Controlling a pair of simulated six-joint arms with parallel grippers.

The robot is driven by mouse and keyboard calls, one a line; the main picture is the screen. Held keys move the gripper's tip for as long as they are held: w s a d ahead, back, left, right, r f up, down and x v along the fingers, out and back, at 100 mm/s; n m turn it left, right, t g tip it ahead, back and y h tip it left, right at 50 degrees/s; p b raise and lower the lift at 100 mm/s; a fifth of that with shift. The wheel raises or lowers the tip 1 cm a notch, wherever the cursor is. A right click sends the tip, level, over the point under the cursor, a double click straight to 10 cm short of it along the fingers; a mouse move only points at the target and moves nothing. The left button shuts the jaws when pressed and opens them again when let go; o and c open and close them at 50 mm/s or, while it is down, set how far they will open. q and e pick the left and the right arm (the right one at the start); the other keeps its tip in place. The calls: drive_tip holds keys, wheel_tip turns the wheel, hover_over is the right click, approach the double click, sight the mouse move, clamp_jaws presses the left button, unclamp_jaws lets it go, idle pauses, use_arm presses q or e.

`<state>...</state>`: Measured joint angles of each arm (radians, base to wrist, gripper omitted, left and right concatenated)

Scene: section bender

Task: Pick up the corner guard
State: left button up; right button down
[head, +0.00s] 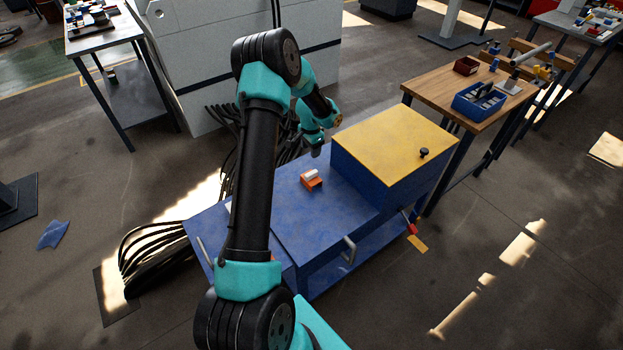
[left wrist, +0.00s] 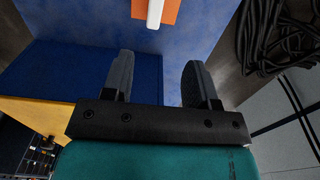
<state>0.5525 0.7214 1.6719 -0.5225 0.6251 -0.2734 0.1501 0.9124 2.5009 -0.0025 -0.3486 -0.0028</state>
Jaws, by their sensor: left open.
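A small orange piece with a white part (head: 311,179) lies on the blue machine top; it is the likeliest corner guard. I cannot tell whether the white part is separate. It also shows in the left wrist view, as an orange patch (left wrist: 171,12) and a white bar (left wrist: 155,14) cut off by the top edge. My left gripper (head: 317,149) is above the blue top, just behind the orange piece in the head view. In the left wrist view its two dark fingers (left wrist: 158,85) stand apart with nothing between them. My right gripper is not in view.
The blue machine (head: 330,222) carries a raised box with a yellow top (head: 395,136) and a black knob, right of the gripper. Black cables (head: 150,255) hang at the left. A wooden bench (head: 440,88) with a blue bin (head: 480,101) stands at the right.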

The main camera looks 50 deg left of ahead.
sight(311, 173)
use_arm(q)
wheel_tip(311, 173, down, 8)
drive_tip(key=shift+f, duration=0.1)
drive_tip(key=shift+d, duration=0.1)
idle(0.3)
drive_tip(key=shift+s+d+f, duration=0.15)
drive_tip(key=shift+f, duration=1.15)
drive_tip(key=shift+s+d+f, duration=0.15)
drive_tip(key=shift+f, duration=1.1)
drive_tip(key=shift+c, duration=0.3)
clamp_jaws()
drive_tip(key=shift+r, duration=0.15)
